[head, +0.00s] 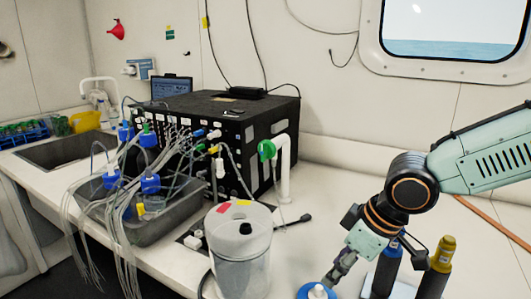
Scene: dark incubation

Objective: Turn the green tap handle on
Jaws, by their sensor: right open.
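The green tap handle (267,150) sits at the end of a white bent pipe (285,175) that rises from the counter, in front of the black box's right side. My right gripper (336,274) comes in from the right and points down, low at the front right. It is open, and its fingers look small and partly hard to make out. It is well below and to the right of the green tap handle, not touching it. My left gripper is not in view.
A clear container with a white lid (238,222) stands in front of the tap. A blue-and-white cap (317,291) and dark bottles (438,265) are near my right gripper. A grey tray (165,228) with blue-capped bottles and tubing lies left.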

